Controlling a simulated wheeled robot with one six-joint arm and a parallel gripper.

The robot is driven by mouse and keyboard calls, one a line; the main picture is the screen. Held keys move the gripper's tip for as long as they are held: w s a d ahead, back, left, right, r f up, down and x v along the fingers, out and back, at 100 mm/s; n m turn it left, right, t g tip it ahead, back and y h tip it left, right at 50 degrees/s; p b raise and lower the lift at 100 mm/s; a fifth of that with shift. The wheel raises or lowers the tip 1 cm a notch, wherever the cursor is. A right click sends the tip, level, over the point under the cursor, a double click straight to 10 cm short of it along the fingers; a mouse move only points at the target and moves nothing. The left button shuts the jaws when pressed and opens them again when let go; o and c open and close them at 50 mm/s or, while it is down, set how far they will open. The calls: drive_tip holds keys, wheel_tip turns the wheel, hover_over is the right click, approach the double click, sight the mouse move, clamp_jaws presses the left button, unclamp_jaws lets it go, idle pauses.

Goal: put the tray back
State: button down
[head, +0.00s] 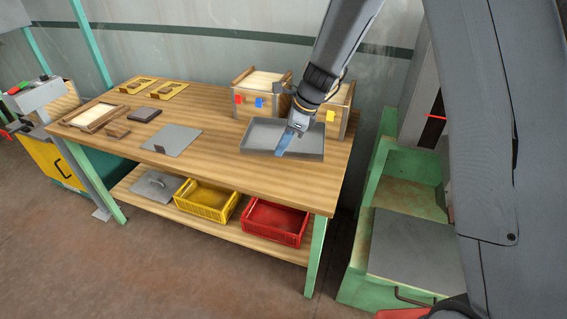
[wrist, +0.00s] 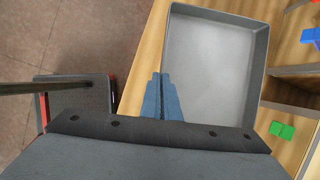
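The grey shallow tray (head: 257,134) is empty and lies at the right end of the wooden bench, in front of the wooden boxes. It also fills the upper right of the wrist view (wrist: 215,60). My gripper (head: 280,153) reaches down to the tray's near rim. In the wrist view its blue fingers (wrist: 161,80) are close together with the rim between them, so it looks shut on the tray's wall. I cannot tell whether the tray is slightly lifted.
Behind the tray stand wooden boxes (head: 262,107) with coloured tags. A grey plate (head: 172,140) lies left on the bench (head: 215,165). Yellow (head: 207,200) and red (head: 274,222) crates sit on the lower shelf. A green cabinet (head: 375,225) stands close at the right.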

drive_tip(key=shift+w+a+r+m+t, duration=0.15)
drive_tip(key=shift+a+r+m, duration=0.05)
drive_tip(key=shift+a+m, duration=0.25)
drive_tip(key=shift+w+a+r+m+t, duration=0.2)
drive_tip(key=shift+a+m, duration=0.1)
drive_tip(key=shift+m, duration=0.15)
drive_tip(key=shift+a+f, duration=0.1)
wheel_tip(320, 180, down, 10)
drive_tip(key=shift+r+p, duration=0.15)
drive_tip(key=shift+p, duration=0.5)
drive_tip(key=c, duration=2.5)
unclamp_jaws()
drive_tip(key=o, duration=0.5)
